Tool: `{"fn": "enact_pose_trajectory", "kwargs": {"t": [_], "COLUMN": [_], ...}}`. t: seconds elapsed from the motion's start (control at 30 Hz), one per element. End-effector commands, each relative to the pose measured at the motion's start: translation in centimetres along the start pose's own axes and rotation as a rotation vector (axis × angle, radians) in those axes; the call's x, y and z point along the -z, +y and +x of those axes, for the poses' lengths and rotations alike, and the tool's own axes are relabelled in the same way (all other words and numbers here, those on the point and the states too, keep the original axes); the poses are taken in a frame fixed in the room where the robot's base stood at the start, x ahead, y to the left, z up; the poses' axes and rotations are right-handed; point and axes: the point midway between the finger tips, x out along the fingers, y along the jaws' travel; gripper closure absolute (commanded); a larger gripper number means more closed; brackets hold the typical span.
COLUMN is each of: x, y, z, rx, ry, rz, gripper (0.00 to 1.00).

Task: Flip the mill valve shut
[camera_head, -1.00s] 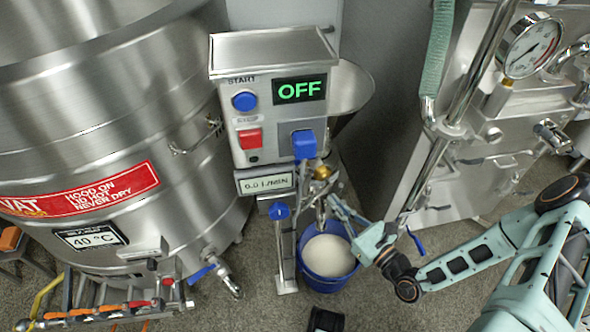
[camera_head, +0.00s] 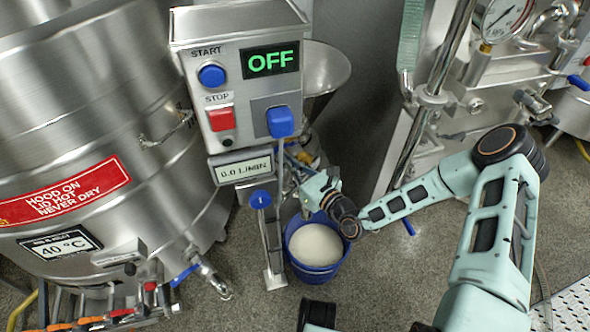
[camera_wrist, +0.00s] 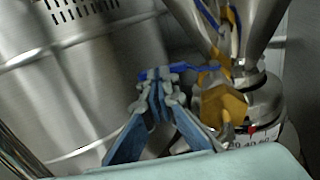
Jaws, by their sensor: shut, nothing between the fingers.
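The mill's steel control box (camera_head: 245,90) shows a green OFF display (camera_head: 270,62). Below it, my gripper (camera_head: 290,160) reaches in from the right, over the blue bucket, and mostly hides the mill's outlet. In the wrist view my gripper (camera_wrist: 160,92) has its blue-padded fingers together, with nothing between them. A blue lever (camera_wrist: 208,69) crosses just beyond the fingertips, beside a brass-coloured valve body (camera_wrist: 222,106). I cannot tell whether the fingertips touch the lever. The blue bucket (camera_head: 318,272) holds a pale product.
A steel vat (camera_head: 90,120) stands at the left, with its own blue-handled tap (camera_head: 185,275). A steel machine with a gauge (camera_head: 507,16) is at the right. A steel hopper (camera_wrist: 262,20) rises above the valve.

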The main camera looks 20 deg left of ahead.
Motion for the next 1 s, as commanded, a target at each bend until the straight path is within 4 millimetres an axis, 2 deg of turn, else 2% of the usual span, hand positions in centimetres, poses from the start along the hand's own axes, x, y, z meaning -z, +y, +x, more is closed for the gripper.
{"fn": "enact_pose_trajectory", "kwargs": {"t": [0.47,0.7,1.0], "x": [-0.1,-0.5,-0.1], "y": [0.0,0.4,0.5], "z": [0.6,2.2,2.8], "rx": [-0.001,-0.001,-0.002], "ry": [0.0,0.0,-0.002], "rz": [-0.001,-0.001,-0.001], "gripper": [1.0,1.0,1.0]}}
